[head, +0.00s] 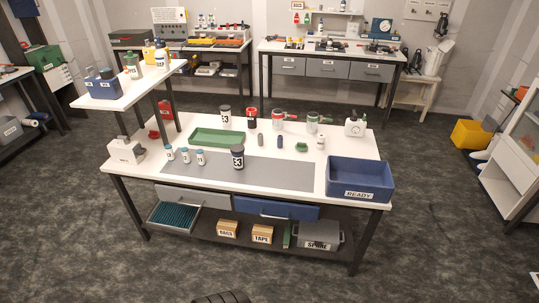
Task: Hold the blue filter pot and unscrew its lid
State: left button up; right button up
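A dark blue pot (237,161) with a dark lid and a white label reading "53" stands upright on the grey mat of the white bench; it looks like the blue filter pot. Its lid (237,148) sits on top; how tightly it is screwed cannot be told. Neither of my grippers is in view, and nothing touches the pot.
Three small white bottles (185,156) stand left of the pot, and a green tray (217,137) lies behind them. A similar dark-lidded pot (225,119) and a red pot (252,119) stand farther back. A blue READY bin (360,180) is at right. The mat's (285,176) right part is clear.

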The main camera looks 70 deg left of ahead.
aim_at(238, 160)
jog(key=i, duration=1.8)
jog(key=u, duration=3.4)
